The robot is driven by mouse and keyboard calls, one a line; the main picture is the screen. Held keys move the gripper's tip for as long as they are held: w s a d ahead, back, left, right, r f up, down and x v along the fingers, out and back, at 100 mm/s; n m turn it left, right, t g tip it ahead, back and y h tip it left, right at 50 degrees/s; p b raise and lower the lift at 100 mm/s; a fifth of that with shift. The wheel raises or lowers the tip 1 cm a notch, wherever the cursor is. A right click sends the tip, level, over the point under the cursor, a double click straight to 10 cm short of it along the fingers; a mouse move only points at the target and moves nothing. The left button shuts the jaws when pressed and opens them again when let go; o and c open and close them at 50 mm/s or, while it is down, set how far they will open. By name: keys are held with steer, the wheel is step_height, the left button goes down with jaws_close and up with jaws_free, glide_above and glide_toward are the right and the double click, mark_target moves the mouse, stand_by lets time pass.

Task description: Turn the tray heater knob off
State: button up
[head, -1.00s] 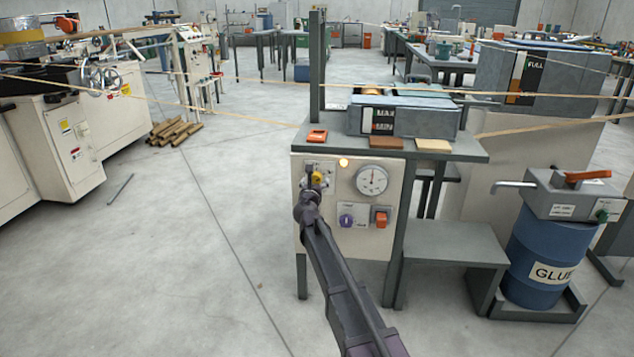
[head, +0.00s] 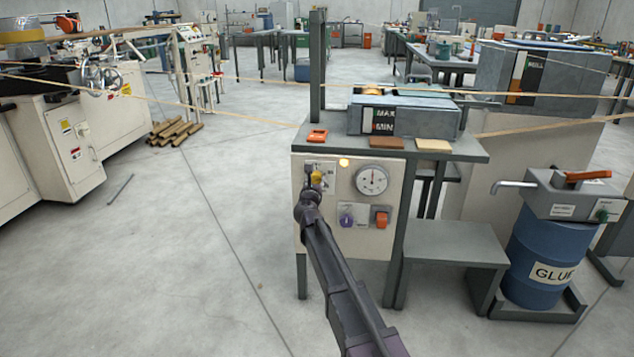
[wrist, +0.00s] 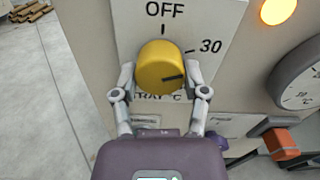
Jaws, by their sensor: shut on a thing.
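The yellow tray heater knob (wrist: 158,62) sits on a pale label plate (wrist: 215,22) in the wrist view. "OFF" is printed above it and "30" at its upper right. The dark line on the knob points right, towards the 30 side and away from OFF. My gripper (wrist: 161,80) is shut on the knob, with one finger on each side. Lettering below the knob is partly covered. In the head view the knob (head: 317,177) shows just beyond my gripper (head: 313,181), on the upper left of the panel.
An amber lamp (wrist: 278,10) is lit to the upper right of the knob. A round dial (head: 371,180), a purple knob (head: 346,219) and an orange switch (head: 381,218) are on the same panel. A blue glue drum (head: 540,262) stands to the right.

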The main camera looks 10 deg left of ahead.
steer(key=shift+w, duration=0.1)
steer(key=n, duration=0.6)
steer(key=shift+d+n, duration=0.1)
steer(key=shift+n, duration=0.2)
steer(key=n, duration=0.6)
steer(key=shift+r+n, duration=0.1)
steer(key=shift+n, duration=0.3)
steer(key=o, duration=1.1)
steer(key=shift+o, duration=0.2)
steer(key=s, duration=1.2)
steer(key=shift+a, duration=0.2)
